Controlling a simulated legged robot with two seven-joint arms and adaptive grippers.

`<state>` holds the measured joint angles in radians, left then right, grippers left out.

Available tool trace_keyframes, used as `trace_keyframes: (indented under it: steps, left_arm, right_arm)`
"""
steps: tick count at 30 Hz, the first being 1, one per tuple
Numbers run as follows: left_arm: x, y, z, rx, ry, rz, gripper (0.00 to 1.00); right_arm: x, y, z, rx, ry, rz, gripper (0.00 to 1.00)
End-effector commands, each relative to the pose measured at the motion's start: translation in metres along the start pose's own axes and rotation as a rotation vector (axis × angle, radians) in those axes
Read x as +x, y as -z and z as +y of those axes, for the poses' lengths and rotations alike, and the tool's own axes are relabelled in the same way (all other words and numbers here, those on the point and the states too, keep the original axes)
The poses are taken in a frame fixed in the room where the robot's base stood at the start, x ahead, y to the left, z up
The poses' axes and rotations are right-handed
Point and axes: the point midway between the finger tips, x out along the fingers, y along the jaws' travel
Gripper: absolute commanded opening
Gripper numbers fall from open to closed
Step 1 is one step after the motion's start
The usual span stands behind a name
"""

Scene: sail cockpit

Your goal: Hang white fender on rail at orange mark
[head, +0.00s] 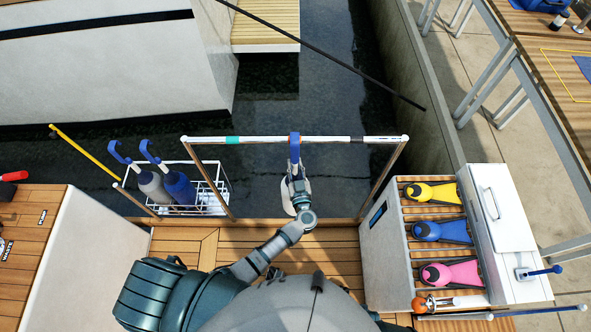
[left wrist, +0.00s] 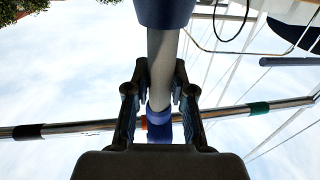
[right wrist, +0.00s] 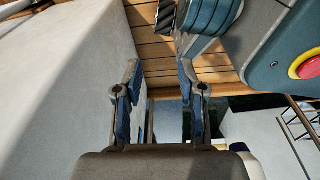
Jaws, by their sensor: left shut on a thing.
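The white fender (head: 289,196) hangs down beyond the deck edge, mostly behind my left gripper (head: 296,184) in the head view. Its blue hook (head: 294,150) is at the rail (head: 265,140), near the middle. The left wrist view shows my left gripper (left wrist: 160,85) shut on the fender's pale neck (left wrist: 161,60). There the blue hook (left wrist: 164,130) overlaps the rail, with a bit of the orange mark (left wrist: 144,122) beside it. I cannot tell whether the hook bears on the rail. My right gripper (right wrist: 158,90) is open and empty.
The rail also has a teal mark (head: 233,140) and a dark mark (head: 357,140). A white wire basket (head: 215,190) with a grey fender (head: 153,187) and a blue fender (head: 179,187) stands at the left. A slatted bench (head: 400,240) stands at the right. Open water lies beyond the rail.

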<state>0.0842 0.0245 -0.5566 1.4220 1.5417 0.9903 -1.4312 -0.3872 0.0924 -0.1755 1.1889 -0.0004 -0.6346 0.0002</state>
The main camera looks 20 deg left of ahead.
Motion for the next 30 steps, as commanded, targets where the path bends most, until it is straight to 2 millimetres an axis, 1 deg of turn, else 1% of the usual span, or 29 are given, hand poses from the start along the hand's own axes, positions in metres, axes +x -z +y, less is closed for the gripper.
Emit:
trace_keyframes:
  steps: [11, 22, 30]
  left_arm:
    - [0.018, 0.001, 0.003, -0.002, 0.0, 0.004, 0.0]
    - [0.035, 0.001, 0.006, -0.002, -0.001, 0.005, 0.0]
    - [0.035, -0.019, 0.005, -0.001, 0.0, 0.002, 0.0]
  right_arm:
    - [-0.015, 0.027, 0.001, 0.005, -0.001, 0.015, 0.4]
    - [-0.035, 0.05, 0.002, 0.009, -0.002, 0.027, 0.4]
    - [-0.051, 0.064, 0.003, 0.011, -0.002, 0.034, 0.4]
